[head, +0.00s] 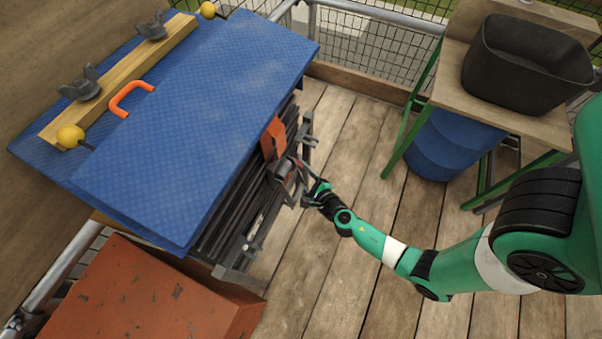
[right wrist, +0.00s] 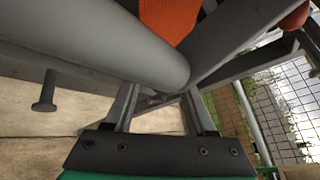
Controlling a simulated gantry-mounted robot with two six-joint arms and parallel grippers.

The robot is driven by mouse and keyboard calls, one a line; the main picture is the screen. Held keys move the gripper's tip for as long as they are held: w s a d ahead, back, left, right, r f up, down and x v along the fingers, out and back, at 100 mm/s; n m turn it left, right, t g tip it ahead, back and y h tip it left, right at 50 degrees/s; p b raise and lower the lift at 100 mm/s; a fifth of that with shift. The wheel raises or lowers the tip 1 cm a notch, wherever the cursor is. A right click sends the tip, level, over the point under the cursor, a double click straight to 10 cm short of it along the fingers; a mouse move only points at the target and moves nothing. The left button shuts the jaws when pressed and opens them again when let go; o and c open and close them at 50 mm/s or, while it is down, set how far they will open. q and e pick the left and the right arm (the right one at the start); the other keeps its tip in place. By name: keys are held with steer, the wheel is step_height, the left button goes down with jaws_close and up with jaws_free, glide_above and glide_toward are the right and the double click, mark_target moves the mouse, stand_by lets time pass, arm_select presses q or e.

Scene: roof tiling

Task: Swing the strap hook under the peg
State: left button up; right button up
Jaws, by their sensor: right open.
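An orange strap (head: 273,138) hangs over the side of the dark stack below the blue cover. It also shows at the top of the right wrist view (right wrist: 170,18). A thick grey cylindrical part (head: 284,168) sits at its lower end; in the right wrist view this grey part (right wrist: 120,48) fills the upper left and hides much behind it. I cannot clearly make out a hook shape. A short grey peg (right wrist: 45,92) sticks out from a bar at the left. My right gripper (head: 308,192) is open close to the grey part, its fingertips (right wrist: 158,100) apart just below it. My left gripper is not in view.
The blue cover (head: 215,110) carries a wooden batten (head: 120,82) with clamps and an orange handle (head: 125,95). A rusty red box (head: 140,300) stands at the lower left. A workbench with a black tub (head: 525,65) stands at the right. The plank floor between is clear.

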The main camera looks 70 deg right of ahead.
jaws_close()
stand_by(1.4)
